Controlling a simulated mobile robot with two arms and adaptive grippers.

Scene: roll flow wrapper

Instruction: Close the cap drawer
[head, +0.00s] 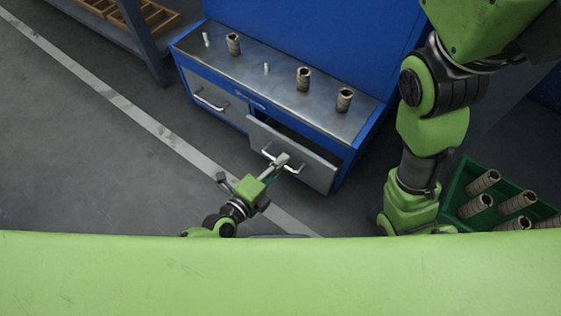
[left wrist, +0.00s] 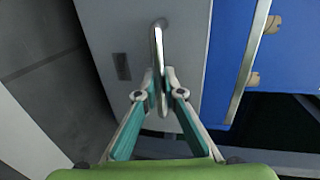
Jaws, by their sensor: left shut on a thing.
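The cap drawer (head: 300,160) is the right-hand grey drawer of the blue cabinet, and it stands partly open, with a dark gap behind its front. My left gripper (head: 281,161) is at the drawer's metal handle (head: 292,169). In the left wrist view, the fingers (left wrist: 160,83) are shut on the handle (left wrist: 157,40), in front of the grey drawer face (left wrist: 120,30). My right arm comes down at the right of the head view, but its gripper is hidden.
The cabinet's metal top (head: 285,90) carries several brown rolls and small white pieces. The left drawer (head: 212,97) is shut. A green crate (head: 468,170) with several brown rolls stands at the right. The grey floor to the left is clear.

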